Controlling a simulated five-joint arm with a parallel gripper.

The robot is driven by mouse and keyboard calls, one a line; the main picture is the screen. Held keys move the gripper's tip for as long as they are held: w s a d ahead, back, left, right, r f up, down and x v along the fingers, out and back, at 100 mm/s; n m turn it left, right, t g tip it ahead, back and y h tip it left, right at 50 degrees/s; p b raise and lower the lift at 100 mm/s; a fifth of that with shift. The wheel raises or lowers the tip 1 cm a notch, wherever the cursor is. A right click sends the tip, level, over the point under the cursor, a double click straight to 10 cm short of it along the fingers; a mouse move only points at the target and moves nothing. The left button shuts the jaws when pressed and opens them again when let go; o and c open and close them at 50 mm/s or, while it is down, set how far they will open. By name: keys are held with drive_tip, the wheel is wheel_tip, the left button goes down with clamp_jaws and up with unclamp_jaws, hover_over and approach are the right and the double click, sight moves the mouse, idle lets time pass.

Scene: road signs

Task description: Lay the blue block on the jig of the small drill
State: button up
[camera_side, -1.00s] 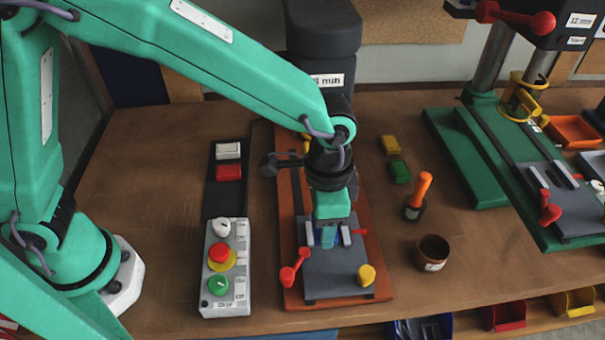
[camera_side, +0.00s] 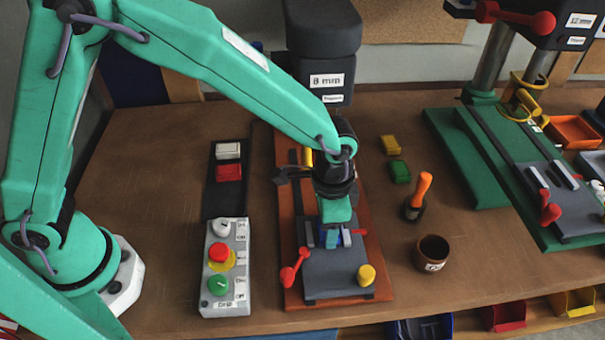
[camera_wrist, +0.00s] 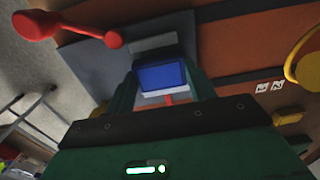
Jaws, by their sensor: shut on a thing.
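In the side view my gripper (camera_side: 332,240) points down over the small drill's jig (camera_side: 336,274), a dark grey plate on an orange-brown base. It is shut on the blue block (camera_side: 333,238), which shows only partly, between the jig's two light grey rails. The wrist view shows the blue block (camera_wrist: 162,76) between my green fingers (camera_wrist: 160,88), with a grey rail beyond it. Whether the block touches the plate I cannot tell.
The jig carries a red lever (camera_side: 290,274) and a yellow knob (camera_side: 366,274). A control box (camera_side: 226,285) stands left. Right are green (camera_side: 400,171) and yellow blocks (camera_side: 390,145), an orange-handled tool (camera_side: 421,188), a brown cup (camera_side: 432,252) and a larger green drill (camera_side: 467,160).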

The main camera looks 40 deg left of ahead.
drive_tip(key=shift+f, duration=0.2)
drive_tip(key=o, duration=1.1)
drive_tip(key=shift+c, duration=0.2)
wheel_tip(320, 180, up, 12)
drive_tip(key=shift+r, duration=0.15)
idle(0.7)
